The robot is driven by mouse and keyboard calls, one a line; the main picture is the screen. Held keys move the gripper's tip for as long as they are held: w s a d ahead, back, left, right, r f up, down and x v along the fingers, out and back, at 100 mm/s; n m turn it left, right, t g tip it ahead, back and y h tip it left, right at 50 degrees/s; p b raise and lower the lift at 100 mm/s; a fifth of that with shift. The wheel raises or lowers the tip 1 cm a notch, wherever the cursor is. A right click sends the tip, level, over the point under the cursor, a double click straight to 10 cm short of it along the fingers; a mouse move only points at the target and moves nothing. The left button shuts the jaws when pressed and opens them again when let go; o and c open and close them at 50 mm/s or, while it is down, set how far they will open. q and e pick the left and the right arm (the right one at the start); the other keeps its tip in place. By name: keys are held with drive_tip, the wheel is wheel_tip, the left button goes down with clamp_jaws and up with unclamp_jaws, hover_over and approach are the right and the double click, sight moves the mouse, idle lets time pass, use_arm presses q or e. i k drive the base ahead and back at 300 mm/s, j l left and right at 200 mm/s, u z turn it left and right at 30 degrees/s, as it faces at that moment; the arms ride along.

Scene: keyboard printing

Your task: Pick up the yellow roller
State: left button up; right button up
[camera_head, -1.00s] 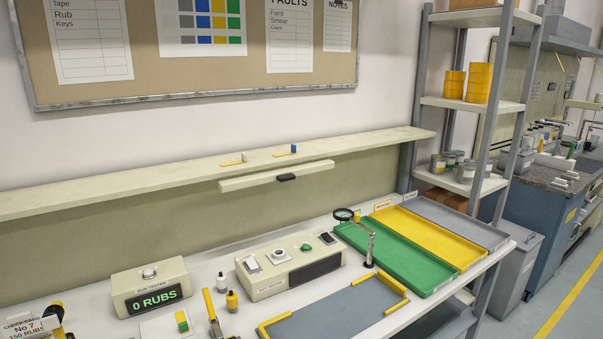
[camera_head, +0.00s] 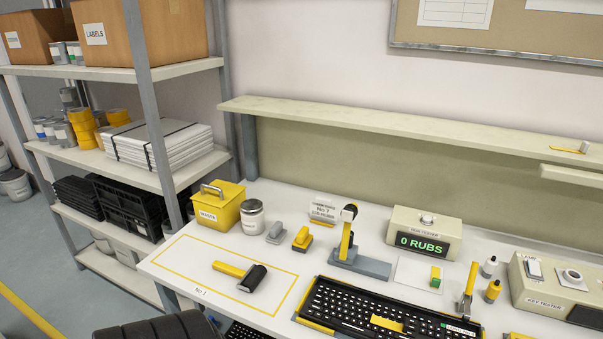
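A roller with a yellow handle (camera_head: 229,270) and a black drum (camera_head: 253,278) lies on the white bench in the head view. It rests inside a yellow-outlined rectangle (camera_head: 188,241) marked on the bench top at left. The handle points to the left and the drum is at the right end. Nothing touches or covers the roller. Neither of my grippers shows in this view.
A yellow box (camera_head: 219,211), a lidded jar (camera_head: 252,217) and two small blocks, one grey (camera_head: 276,231) and one yellow (camera_head: 302,239), stand behind the roller. A black keyboard (camera_head: 340,308) lies to its right. Shelving (camera_head: 185,168) stands at left. The outlined area around the roller is clear.

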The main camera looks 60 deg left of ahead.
sight(237, 273)
drive_tip(key=u, duration=2.2)
